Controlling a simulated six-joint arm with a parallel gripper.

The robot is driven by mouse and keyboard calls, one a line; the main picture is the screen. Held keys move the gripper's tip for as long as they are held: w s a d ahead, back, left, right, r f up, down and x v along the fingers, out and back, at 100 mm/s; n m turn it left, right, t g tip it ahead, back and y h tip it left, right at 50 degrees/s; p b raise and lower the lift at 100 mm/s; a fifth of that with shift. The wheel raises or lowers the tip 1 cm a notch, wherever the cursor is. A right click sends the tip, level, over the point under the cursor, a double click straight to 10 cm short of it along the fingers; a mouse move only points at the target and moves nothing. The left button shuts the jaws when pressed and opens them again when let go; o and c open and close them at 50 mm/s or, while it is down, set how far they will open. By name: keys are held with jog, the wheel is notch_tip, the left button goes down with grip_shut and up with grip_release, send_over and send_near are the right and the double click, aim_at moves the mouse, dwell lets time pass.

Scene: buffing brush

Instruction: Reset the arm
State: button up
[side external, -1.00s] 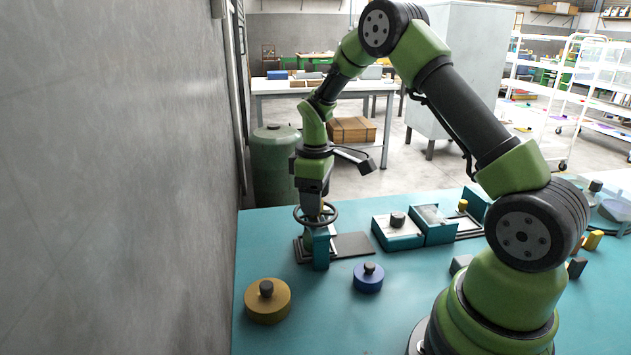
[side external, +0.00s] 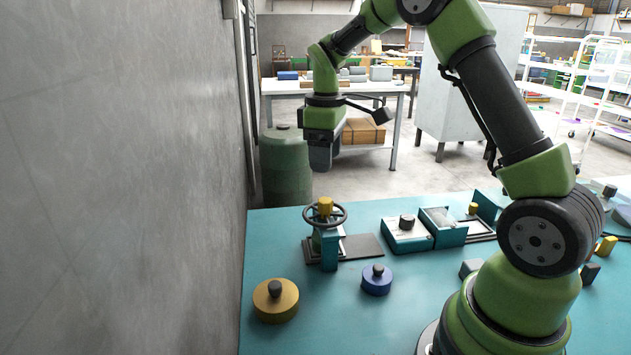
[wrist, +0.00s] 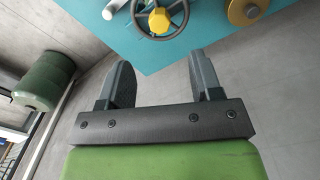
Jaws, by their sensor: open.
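My gripper (side external: 321,158) is raised in the air above and behind the handwheel press, clear of it. In the wrist view its two grey fingers (wrist: 162,85) are spread apart with nothing between them. The handwheel (side external: 325,216) with a yellow knob (side external: 326,205) tops a small teal stand at the table's left. The wheel and its yellow knob (wrist: 159,20) also show at the top of the wrist view.
A yellow round lidded piece (side external: 276,300) and a blue one (side external: 377,279) stand on the teal table (side external: 335,330). Teal boxes (side external: 408,235) line the back right. A grey wall (side external: 120,180) rises close at left. A green drum (side external: 286,165) stands behind.

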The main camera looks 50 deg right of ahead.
jog(key=s+a+r+m+t+y, duration=0.1)
jog(key=s+a+r+m+t, duration=0.4)
jog(key=s+a+r, duration=0.7)
jog(key=s+a+f+m+t+y, duration=0.1)
jog(key=s+a+m+t, duration=0.1)
jog(key=s, duration=0.5)
jog(key=shift+s+a+f+m, duration=0.25)
jog(key=shift+m, duration=0.15)
